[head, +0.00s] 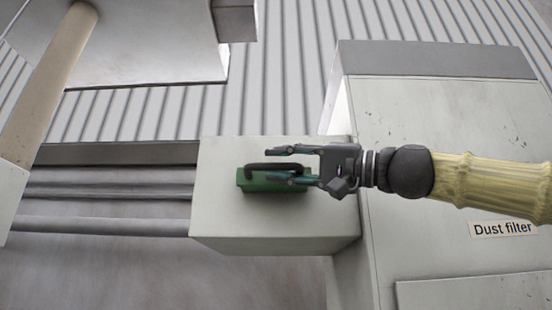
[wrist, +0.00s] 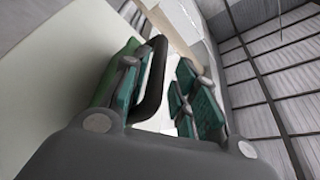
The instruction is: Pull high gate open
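A green block (head: 244,184) with a dark bar handle (head: 256,168) sits on the face of a pale box (head: 218,213) in the middle of the head view. No label shows on it; I take it as the gate. My gripper (head: 272,164) reaches in from the right with its fingers spread above and below the handle. In the wrist view the dark handle (wrist: 153,85) lies between the fingers, close to the left finger (wrist: 126,82). A pale gap separates it from the right finger (wrist: 200,105). Contact with the left finger cannot be told.
A large pale cabinet labelled "Dust filter" (head: 503,229) stands at the right, behind my arm. Horizontal rails or pipes (head: 110,226) run left from the pale box. A beige pipe (head: 52,75) and a grey hopper (head: 150,50) are at the upper left.

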